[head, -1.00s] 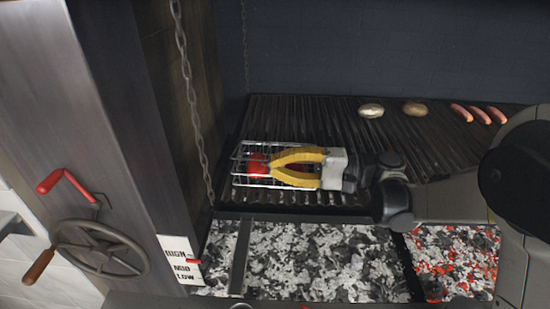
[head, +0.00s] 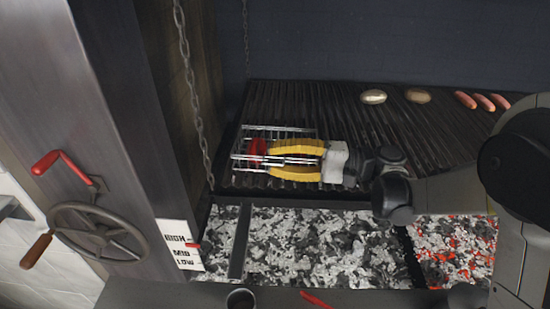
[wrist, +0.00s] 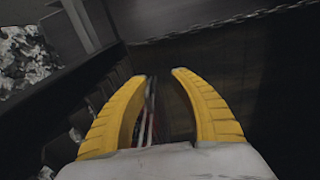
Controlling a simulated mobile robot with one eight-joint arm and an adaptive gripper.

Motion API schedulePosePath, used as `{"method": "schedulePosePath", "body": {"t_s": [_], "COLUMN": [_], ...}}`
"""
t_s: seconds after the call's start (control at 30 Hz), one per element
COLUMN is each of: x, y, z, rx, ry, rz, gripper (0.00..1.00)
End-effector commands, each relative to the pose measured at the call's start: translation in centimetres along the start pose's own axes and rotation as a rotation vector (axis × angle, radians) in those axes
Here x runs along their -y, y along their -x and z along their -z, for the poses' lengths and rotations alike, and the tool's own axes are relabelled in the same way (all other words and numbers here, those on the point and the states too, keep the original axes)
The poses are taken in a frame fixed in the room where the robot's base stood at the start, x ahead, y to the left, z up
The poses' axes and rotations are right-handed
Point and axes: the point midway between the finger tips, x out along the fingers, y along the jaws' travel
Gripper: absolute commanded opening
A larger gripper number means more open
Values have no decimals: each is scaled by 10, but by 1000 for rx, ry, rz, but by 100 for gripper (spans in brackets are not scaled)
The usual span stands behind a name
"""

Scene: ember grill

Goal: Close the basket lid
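The wire basket (head: 245,165) lies at the left end of the grill grate in the head view. Thin metal bars stand around a red thing (head: 257,150) in it. I cannot tell the lid's angle. My gripper (head: 268,160) has yellow fingers and reaches in from the right, over the basket. Its fingers are apart, with thin metal bars visible between them. In the wrist view my gripper (wrist: 158,78) also shows a gap between its fingertips. Thin red and pale bars show in that gap, beside the left finger. The fingers and palm hide part of the basket.
The dark grate (head: 335,110) holds two round pale items (head: 374,97) and three sausages (head: 480,101) at the back right. Coals (head: 310,245) lie in front, lower down. A chain (head: 190,90) hangs left of the basket. A handwheel (head: 97,235) is on the left post.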

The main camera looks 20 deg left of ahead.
Motion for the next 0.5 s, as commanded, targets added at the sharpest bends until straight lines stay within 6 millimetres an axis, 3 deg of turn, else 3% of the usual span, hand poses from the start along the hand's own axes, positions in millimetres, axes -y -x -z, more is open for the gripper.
{"method": "schedulePosePath", "body": {"t_s": [0.33, 0.5], "x": [0, 0], "y": [4, 31], "z": [0, 1], "rx": [0, -4], "ry": [0, 0], "rz": [1, 1], "gripper": [28, 28]}}
